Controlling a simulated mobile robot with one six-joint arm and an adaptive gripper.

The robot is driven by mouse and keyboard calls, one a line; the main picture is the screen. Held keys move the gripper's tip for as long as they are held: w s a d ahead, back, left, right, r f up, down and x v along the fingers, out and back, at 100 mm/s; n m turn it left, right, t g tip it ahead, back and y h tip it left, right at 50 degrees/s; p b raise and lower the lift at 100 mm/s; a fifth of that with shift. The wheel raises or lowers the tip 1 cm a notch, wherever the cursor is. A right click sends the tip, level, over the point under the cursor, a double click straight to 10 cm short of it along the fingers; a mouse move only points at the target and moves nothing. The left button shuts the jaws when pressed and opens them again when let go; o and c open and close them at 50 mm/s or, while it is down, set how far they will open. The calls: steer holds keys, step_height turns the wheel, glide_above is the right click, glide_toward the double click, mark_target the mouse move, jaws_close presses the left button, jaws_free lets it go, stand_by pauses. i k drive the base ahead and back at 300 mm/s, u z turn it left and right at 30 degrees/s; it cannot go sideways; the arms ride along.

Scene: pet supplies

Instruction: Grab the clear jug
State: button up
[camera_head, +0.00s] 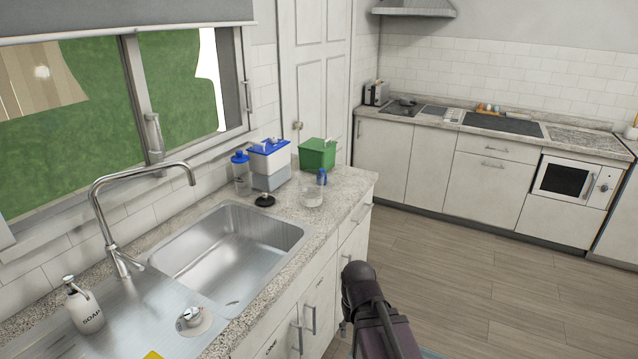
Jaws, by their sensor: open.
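A small clear, see-through vessel (312,196) stands on the granite counter right of the sink, near the counter's front edge. A taller clear container with a blue lid (241,174) stands further back by the tiled wall. I cannot tell for certain which of the two is the clear jug. Part of my dark arm shows at the bottom, in front of the cabinets and well short of both vessels. My gripper's fingers are not visible.
A small blue bottle (322,177), a black round lid (265,200), a grey-and-white box with blue trim (270,166) and a green box (317,154) crowd the counter's far end. The sink (232,248) and tall faucet (106,215) are nearer. Open floor (450,270) lies right.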

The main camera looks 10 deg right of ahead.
mark_target(310, 182)
steer(key=z, duration=0.2)
steer(key=i, duration=1)
steer(key=z, duration=0.35)
